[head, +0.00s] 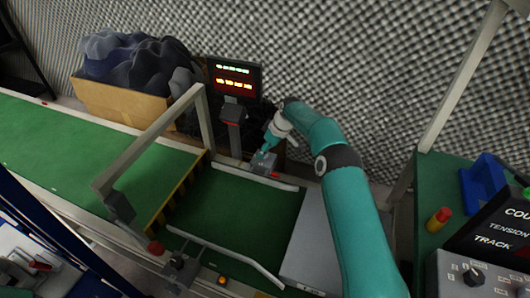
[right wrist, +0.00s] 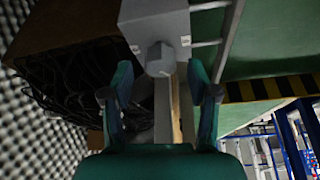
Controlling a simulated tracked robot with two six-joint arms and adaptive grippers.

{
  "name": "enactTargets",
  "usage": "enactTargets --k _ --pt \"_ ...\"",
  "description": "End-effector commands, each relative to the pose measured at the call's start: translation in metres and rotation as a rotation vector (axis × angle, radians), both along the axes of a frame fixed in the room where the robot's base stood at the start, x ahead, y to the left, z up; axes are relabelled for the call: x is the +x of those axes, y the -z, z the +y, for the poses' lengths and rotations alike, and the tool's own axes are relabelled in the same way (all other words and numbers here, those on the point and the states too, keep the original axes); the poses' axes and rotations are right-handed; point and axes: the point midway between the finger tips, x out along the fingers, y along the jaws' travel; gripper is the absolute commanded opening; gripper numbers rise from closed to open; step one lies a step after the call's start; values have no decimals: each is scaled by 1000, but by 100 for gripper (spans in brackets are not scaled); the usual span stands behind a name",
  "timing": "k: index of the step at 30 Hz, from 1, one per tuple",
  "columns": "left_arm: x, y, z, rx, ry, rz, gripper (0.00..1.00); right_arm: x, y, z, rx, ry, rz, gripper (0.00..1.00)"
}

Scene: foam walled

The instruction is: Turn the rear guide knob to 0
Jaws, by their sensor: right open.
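The rear guide knob (right wrist: 160,58) is a grey faceted knob on a grey box (right wrist: 157,20) in the right wrist view. In the head view its small grey box (head: 262,165) stands at the far edge of the green belt, and the knob is mostly hidden by my gripper. My right gripper (right wrist: 158,75) is open, with one teal finger on each side of the knob and visible gaps between. In the head view my right gripper (head: 266,150) is right at the box. I cannot read the knob's setting. My left gripper is not in view.
A green conveyor belt (head: 245,215) runs between pale guide rails. A front guide knob box (head: 178,265) stands at the near edge. A grey frame (head: 150,150) arches over the belt. Behind are a lit display (head: 235,78) and a cardboard box (head: 115,103) of dark foam.

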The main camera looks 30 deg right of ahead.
Motion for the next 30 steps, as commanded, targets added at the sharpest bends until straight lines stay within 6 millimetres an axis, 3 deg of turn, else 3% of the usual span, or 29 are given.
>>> enactTargets --k 4,14,25,30 --pt "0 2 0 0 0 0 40 4 13 3 0 0 0 59" --pt "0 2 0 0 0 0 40 5 15 3 0 0 0 59" --pt "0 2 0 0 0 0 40 5 15 3 0 0 0 1" --pt "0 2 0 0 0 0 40 5 15 3 0 7 0 0"
